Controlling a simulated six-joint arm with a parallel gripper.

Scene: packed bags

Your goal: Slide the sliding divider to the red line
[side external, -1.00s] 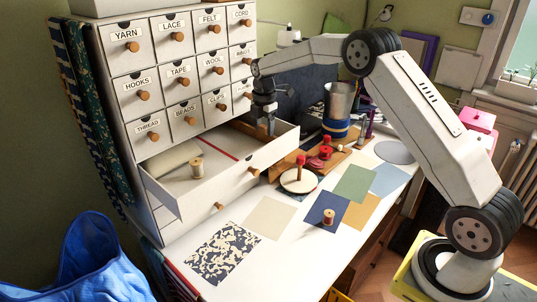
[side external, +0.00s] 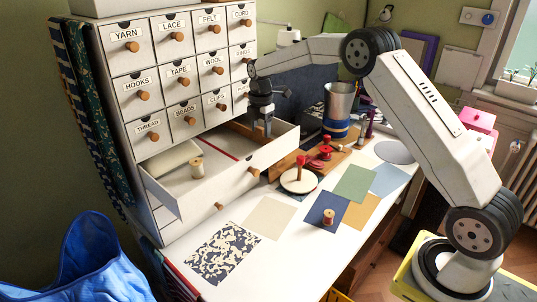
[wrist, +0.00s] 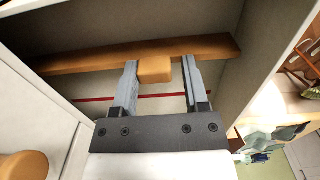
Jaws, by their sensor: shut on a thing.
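The sliding divider is a wooden bar across the inside of the open drawer; it shows in the wrist view (wrist: 90,61) and partly in the side view (side external: 243,132). A block-shaped wooden knob (wrist: 155,69) stands at its middle. The red line (side external: 222,147) crosses the drawer floor to the left of the divider, with a gap between; it also shows in the wrist view (wrist: 160,96), roughly parallel to the divider. My gripper (side external: 262,132) reaches down into the drawer, its fingers (wrist: 160,80) on either side of the knob, shut on it.
The drawer (side external: 270,153) has walls around the divider. A thread spool (side external: 197,168) and a pale roll (side external: 172,157) lie in its left part. The cabinet with small knobbed drawers (side external: 166,77) rises behind. Spools and a round white stand (side external: 298,182) are on the table to the right.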

